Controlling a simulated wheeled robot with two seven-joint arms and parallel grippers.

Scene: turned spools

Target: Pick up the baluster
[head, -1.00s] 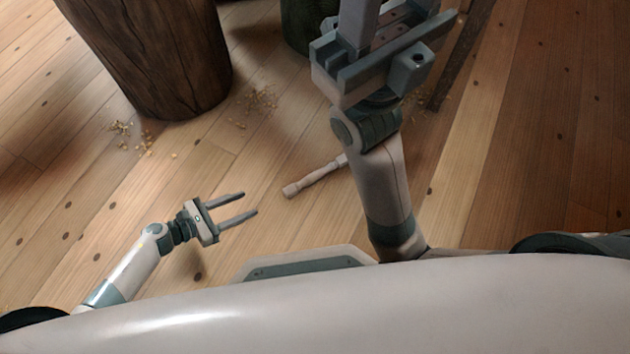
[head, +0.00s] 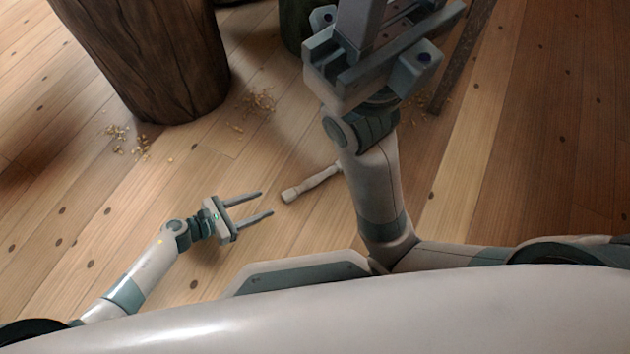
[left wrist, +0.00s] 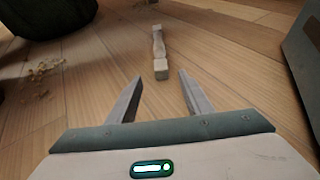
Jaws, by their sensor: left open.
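The baluster (head: 308,185) is a pale turned wooden piece lying on the plank floor in the middle of the head view. Its right end is hidden behind my right arm. It also shows in the left wrist view (left wrist: 159,52), straight ahead of the fingers, with its square end nearest. My left gripper (head: 267,203) is open and empty, its fingertips just left of the baluster's near end and apart from it. The fingers also show in the left wrist view (left wrist: 160,78). My right gripper (head: 390,45) is large and near the camera at the top; its fingertips run out of clear view.
A dark wooden stump (head: 150,60) stands at upper left, with a greenish dark object (head: 294,25) behind. Wood shavings (head: 257,102) lie scattered on the floor near the stump. The floor between left gripper and baluster is clear.

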